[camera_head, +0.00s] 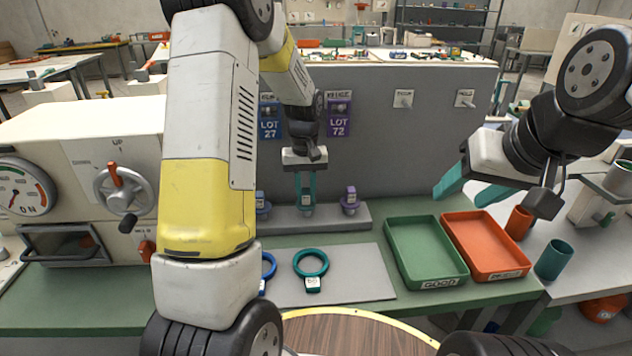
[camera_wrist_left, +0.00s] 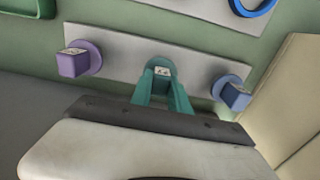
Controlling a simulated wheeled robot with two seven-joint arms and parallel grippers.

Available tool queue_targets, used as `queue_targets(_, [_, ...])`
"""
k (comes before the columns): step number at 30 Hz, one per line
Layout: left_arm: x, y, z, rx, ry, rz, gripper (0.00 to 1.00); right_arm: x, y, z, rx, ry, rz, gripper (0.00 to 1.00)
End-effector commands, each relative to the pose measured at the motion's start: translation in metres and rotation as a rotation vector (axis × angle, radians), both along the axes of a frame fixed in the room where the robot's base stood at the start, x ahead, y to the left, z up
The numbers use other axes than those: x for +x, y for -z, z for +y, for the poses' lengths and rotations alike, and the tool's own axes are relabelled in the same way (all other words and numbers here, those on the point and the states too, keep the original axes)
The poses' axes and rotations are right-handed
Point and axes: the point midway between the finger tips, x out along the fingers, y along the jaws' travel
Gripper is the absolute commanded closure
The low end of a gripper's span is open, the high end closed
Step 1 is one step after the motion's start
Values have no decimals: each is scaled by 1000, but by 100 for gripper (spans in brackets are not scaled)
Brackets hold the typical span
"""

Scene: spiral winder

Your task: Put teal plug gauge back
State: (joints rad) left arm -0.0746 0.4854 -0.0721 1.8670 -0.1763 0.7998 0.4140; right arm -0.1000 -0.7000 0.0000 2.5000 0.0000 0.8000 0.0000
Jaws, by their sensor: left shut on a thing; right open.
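The teal plug gauge (camera_wrist_left: 160,72) is between the fingertips of my left gripper (camera_head: 306,207), at the middle place of the grey gauge rack (camera_head: 335,217). The gripper is shut on it, pointing down. The gauge's lower end is hidden, so I cannot tell how deep it sits. A purple plug gauge (camera_head: 350,201) stands to its right in the head view, and a blue plug gauge (camera_head: 262,207) to its left. Both also show in the wrist view, purple (camera_wrist_left: 80,59) and blue (camera_wrist_left: 231,93). My right gripper (camera_head: 462,192) is open and empty, above the trays.
A teal ring gauge (camera_head: 311,264) and a partly hidden blue ring gauge (camera_head: 268,266) lie on the grey mat (camera_head: 360,275). A green GOOD tray (camera_head: 425,250) and an orange tray (camera_head: 486,247) are empty at right. A grey panel (camera_head: 420,140) rises behind the rack.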

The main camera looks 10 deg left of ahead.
Motion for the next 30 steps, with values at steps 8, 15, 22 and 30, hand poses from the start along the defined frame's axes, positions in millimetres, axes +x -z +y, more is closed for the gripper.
queue_targets(8, [0,3,0,0,0,0,71,0,0,0,0,0,0,46])
queue_targets(15, [0,3,0,0,0,0,57,0,0,0,0,0,0,46])
queue_targets(22, [0,-2,0,-1,0,-1,57,0,0,0,0,0,0,46])
queue_targets(30, [1,-52,0,0,0,-6,57,0,0,0,0,0,0,46])
